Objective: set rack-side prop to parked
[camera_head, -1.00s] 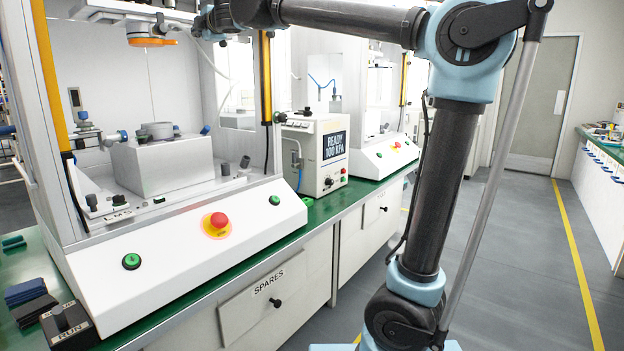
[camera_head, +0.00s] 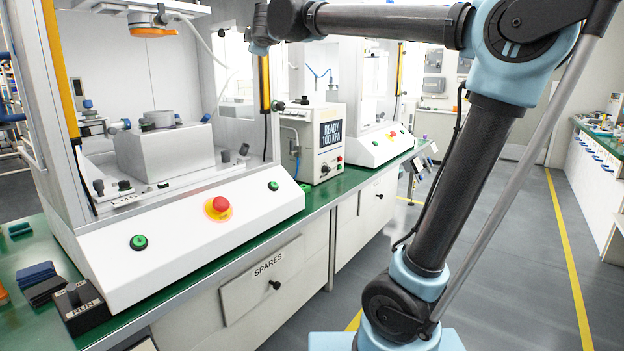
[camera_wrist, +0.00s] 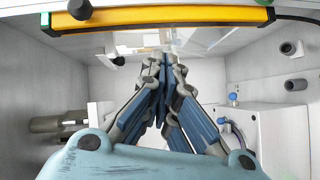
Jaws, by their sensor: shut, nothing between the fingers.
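I cannot tell for certain which part is the rack-side prop. In the wrist view a grey cylindrical part (camera_wrist: 60,124) is mounted at the left wall, and a dark round knob (camera_wrist: 297,84) sticks out at the right wall. The white press (camera_head: 190,250) stands at the left in the head view, with a pale fixture block (camera_head: 165,150) inside its frame. My gripper (camera_wrist: 163,62) shows in the wrist view with its blue-grey fingers together and empty, apart from the walls. In the head view my arm's end is at the press's upper right and the fingers are not clearly visible.
Yellow bars (camera_head: 264,85) line the press opening; one (camera_wrist: 160,20) crosses the top of the wrist view. A gauge box (camera_head: 319,140) reading READY 100 KPA stands right of the press. A black RUN switch box (camera_head: 78,305) sits front left. Floor is clear at right.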

